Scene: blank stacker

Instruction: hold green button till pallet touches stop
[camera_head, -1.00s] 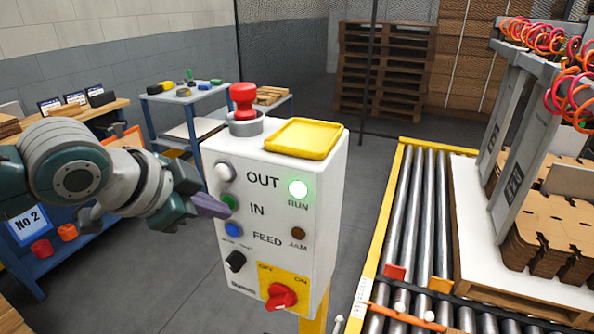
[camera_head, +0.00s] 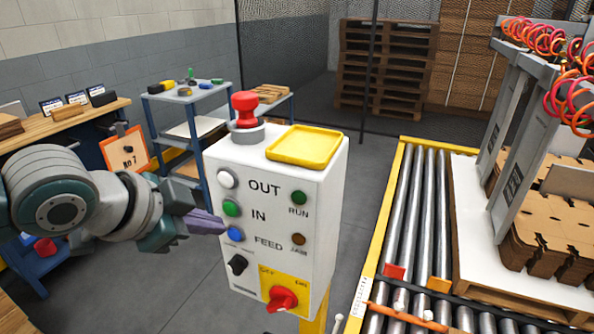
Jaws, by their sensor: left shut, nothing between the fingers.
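The green button (camera_head: 231,208) is on the front of a white control box (camera_head: 305,215), beside the word IN, between a white button (camera_head: 227,178) and a blue button (camera_head: 236,233). My left gripper (camera_head: 222,226) is shut and empty, its purple fingertips just below and left of the green button, seemingly apart from it. The RUN lamp (camera_head: 299,198) is dark green and unlit. A white board (camera_head: 466,215) carrying stacked brown cardboard (camera_head: 545,240) is at the right; I cannot tell whether it is the pallet or touches a stop. My right gripper is out of view.
A red mushroom button (camera_head: 245,104) and a yellow tray (camera_head: 305,145) are on top of the box. A red rotary switch (camera_head: 282,298) is low on its front. A roller conveyor (camera_head: 413,215) with red and orange blocks (camera_head: 394,272) lies to the right.

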